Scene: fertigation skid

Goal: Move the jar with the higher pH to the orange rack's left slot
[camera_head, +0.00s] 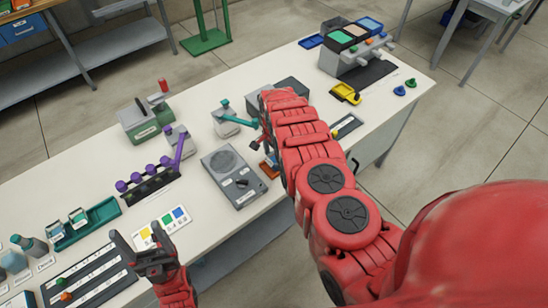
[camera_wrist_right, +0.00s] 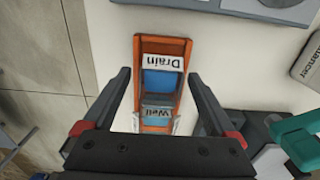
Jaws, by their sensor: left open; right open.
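The orange rack (camera_wrist_right: 163,47) lies below my right gripper in the right wrist view. It holds blue parts, with an upside-down "Drain" label (camera_wrist_right: 162,62) and a "Well" label (camera_wrist_right: 160,115). I cannot tell whether the blue parts are jars or slot floors. In the head view, the rack (camera_head: 268,169) is mostly hidden by my right arm. My right gripper (camera_wrist_right: 158,74) is open, its fingers on either side of the rack in the picture, with nothing visibly held. My left gripper (camera_head: 139,235) is open and empty near the table's front edge. No pH readings are legible.
A grey device with a knob (camera_head: 232,176) stands left of the orange rack. A purple-knobbed manifold (camera_head: 150,186) and a colour card (camera_head: 160,231) lie between. Bare table shows around them.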

